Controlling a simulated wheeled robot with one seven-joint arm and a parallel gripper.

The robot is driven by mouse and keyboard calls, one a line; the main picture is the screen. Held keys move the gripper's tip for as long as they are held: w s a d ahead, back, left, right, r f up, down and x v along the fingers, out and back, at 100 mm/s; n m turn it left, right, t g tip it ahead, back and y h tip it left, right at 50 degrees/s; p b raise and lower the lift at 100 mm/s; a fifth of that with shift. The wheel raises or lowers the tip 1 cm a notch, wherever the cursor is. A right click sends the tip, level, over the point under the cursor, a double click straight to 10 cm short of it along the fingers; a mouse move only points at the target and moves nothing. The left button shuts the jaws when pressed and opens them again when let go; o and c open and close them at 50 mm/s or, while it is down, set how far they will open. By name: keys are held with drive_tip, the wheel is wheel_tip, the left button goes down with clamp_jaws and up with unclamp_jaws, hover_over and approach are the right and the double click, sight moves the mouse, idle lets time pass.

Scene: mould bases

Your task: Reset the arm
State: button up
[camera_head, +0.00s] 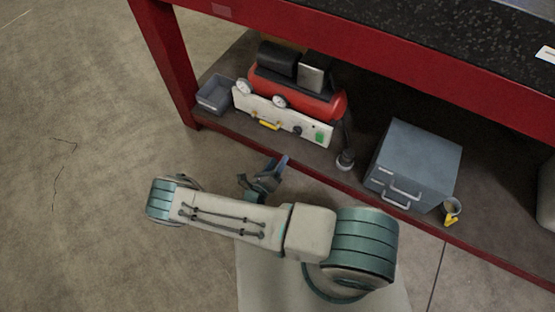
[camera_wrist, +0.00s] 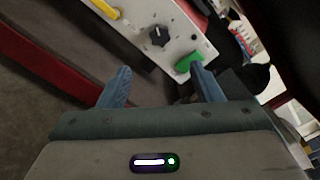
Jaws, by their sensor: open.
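My gripper (camera_head: 279,166) is in front of the red workbench's lower shelf, partly hidden behind my arm in the head view. In the wrist view my gripper (camera_wrist: 161,86) shows two blue fingers spread apart with nothing between them. Beyond the fingers is the pale control panel (camera_wrist: 150,30) of the compressor, with a black knob and a green switch. My arm lies bent across the lower middle of the head view.
The workbench (camera_head: 380,90) has a dark top and a lower shelf (camera_head: 225,121). The floor at left is clear.

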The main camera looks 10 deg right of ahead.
drive_tip(key=s+d+r+m+g+p, duration=0.1)
drive_tip(key=d+r+m+g+p, duration=0.2)
drive_tip(key=r+m+g+p, duration=1.15)
drive_tip(key=s+d+r+m+g+b, duration=0.2)
drive_tip(key=r+m, duration=0.6)
drive_tip(key=r, duration=1.5)
drive_tip(key=s+d+r+m+t+y+p, duration=0.1)
drive_tip(key=s+r+m+y+p, duration=0.2)
drive_tip(key=r, duration=0.8)
drive_tip(key=s+d+r+m+t+y+p, duration=0.1)
drive_tip(key=s+r+m+y+p, duration=0.3)
drive_tip(key=r+m, duration=0.4)
drive_tip(key=s+d+r+m+t+y+p, duration=0.1)
drive_tip(key=s+r+m+p, duration=0.4)
drive_tip(key=r, duration=1.1)
drive_tip(key=t+y+p, duration=0.1)
drive_tip(key=y+p, duration=0.1)
drive_tip(key=shift+s+d+t+y+p, duration=0.25)
drive_tip(key=shift+d+t+y+p, duration=0.05)
drive_tip(key=shift+t, duration=0.05)
